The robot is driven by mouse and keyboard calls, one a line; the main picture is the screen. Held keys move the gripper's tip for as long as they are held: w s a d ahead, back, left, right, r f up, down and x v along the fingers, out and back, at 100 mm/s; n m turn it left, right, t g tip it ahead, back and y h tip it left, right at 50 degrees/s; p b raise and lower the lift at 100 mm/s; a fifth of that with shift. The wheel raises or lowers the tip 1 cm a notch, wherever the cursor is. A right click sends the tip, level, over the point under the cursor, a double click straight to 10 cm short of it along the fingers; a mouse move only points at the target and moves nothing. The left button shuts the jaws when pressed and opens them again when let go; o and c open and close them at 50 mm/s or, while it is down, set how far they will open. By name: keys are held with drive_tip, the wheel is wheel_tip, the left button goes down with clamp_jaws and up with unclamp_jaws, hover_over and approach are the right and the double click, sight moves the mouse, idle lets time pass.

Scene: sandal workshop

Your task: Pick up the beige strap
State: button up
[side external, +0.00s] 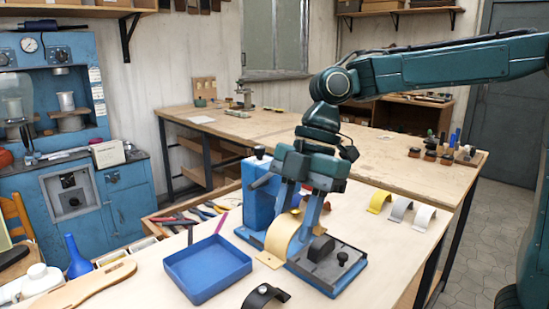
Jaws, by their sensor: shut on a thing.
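The beige strap (281,236) is a curved, arched band, with a flat tab at its lower left end. It is at the left side of a dark grey fixture with a blue base (330,268) on the light work table. My gripper (294,222) points down over the strap and is shut on it. The fingers hide part of the strap's upper right side. I cannot tell whether the strap touches the table or fixture.
A blue tray (207,268) lies to the left, and a blue block-like container (257,195) stands close behind my gripper. A black strap (264,296) lies in front. Yellow (379,201), grey (400,209) and white (424,217) straps stand at the right. Pliers (175,220) lie behind the tray.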

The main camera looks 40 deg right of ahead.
drive_tip(key=shift+d, duration=0.1)
idle(0.6)
